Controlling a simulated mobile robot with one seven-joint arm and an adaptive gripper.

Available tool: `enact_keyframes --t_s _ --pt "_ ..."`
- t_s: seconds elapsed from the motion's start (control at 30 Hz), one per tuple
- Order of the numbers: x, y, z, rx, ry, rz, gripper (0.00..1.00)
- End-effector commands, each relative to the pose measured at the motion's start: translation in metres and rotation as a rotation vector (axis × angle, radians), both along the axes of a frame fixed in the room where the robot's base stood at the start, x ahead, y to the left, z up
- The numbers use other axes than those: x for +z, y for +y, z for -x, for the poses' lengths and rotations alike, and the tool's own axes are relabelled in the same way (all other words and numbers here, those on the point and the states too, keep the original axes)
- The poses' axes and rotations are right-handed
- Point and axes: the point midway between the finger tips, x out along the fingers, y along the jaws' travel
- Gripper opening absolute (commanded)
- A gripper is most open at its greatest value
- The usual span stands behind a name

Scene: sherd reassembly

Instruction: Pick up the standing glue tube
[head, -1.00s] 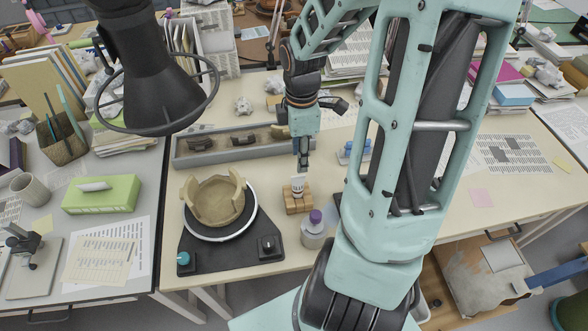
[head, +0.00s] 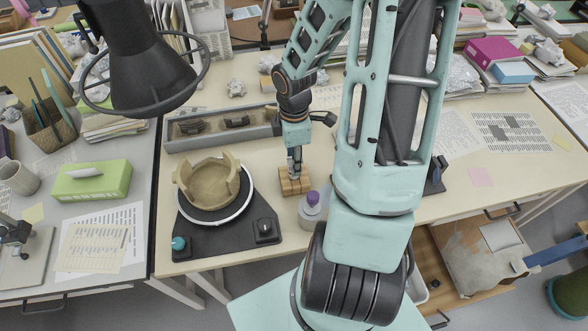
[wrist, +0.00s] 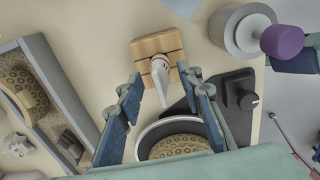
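The white glue tube (wrist: 160,80) stands on a small wooden block (wrist: 157,46) in the wrist view. My gripper (wrist: 162,78) is open, with one finger on each side of the tube and a gap showing to the left finger. In the head view my gripper (head: 294,164) points down just above the wooden block (head: 295,184) and mostly hides the tube.
A white jar with a purple cap (head: 311,205) stands close to the block's right front. Left is a black turntable base (head: 215,236) carrying a partial clay bowl (head: 212,182). A grey tray of sherds (head: 222,128) lies behind. A dark lamp (head: 150,70) hangs at upper left.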

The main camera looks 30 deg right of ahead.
Motion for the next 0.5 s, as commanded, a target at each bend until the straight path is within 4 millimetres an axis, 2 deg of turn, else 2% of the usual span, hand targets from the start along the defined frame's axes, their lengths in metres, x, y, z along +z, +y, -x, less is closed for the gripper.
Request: enact_keyframes --t_s 0.23,0.5 --pt "-0.0014 0.0 -0.0003 0.001 -0.001 0.0 0.34" --pt "-0.0012 -0.0001 -0.0003 0.001 -0.001 0.0 0.04"
